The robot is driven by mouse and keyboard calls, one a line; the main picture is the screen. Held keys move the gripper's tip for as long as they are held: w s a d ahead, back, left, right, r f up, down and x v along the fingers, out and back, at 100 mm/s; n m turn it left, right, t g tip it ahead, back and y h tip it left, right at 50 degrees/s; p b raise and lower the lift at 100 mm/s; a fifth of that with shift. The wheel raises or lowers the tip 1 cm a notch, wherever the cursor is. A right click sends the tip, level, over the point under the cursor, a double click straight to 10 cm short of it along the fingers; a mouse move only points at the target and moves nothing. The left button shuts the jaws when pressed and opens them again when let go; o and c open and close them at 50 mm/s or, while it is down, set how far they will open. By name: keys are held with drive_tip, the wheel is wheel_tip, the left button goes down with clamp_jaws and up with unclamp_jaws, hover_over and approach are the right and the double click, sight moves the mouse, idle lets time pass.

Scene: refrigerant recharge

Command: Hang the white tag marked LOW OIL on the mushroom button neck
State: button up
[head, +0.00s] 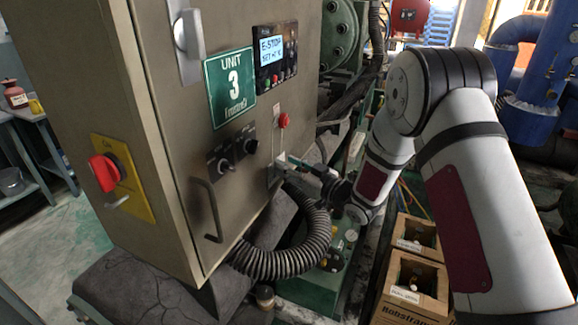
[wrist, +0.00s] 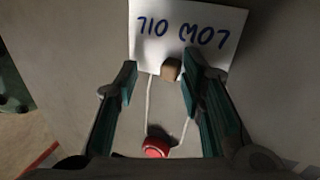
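The white tag (wrist: 188,30) reads LOW OIL, upside down in the wrist view. It lies against the cabinet face, with a brown block (wrist: 171,70) at its cord edge. Two pale cord strands (wrist: 149,105) run from there to either side of the red mushroom button (wrist: 155,147); the neck behind its head is hidden. In the head view the tag (head: 280,159) hangs below the button (head: 283,120). My gripper (wrist: 160,75) has its teal fingers apart on both sides of the block, with a visible gap at the left. In the head view my gripper (head: 291,160) is beside the tag.
The grey cabinet (head: 165,110) carries a display panel (head: 275,58), two black knobs (head: 234,153), a door handle (head: 207,210) and a red-and-yellow switch (head: 122,178). A corrugated hose (head: 285,262) curves below my gripper. Wooden crates (head: 413,285) stand at lower right.

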drive_tip(key=v, duration=1.1)
drive_tip(key=w+d+r+m+t+h, duration=0.1)
drive_tip(key=w+d+r+m+h, duration=0.1)
drive_tip(key=d+r+h, duration=0.6)
drive_tip(key=s+d+r+m+h, duration=0.3)
drive_tip(key=s+d+r+h, duration=0.2)
drive_tip(key=s+d+r, duration=0.15)
drive_tip(key=s+d+r+m+g, duration=0.1)
drive_tip(key=s+m+g, duration=0.1)
drive_tip(key=s, duration=1.2)
drive_tip(key=s+d+r+m+g, duration=0.1)
drive_tip(key=s+m+g, duration=0.2)
drive_tip(key=s, duration=1.2)
drive_tip(key=shift+r+g+h, duration=0.4)
drive_tip(key=shift+g, duration=0.6)
drive_tip(key=shift+s, duration=0.1)
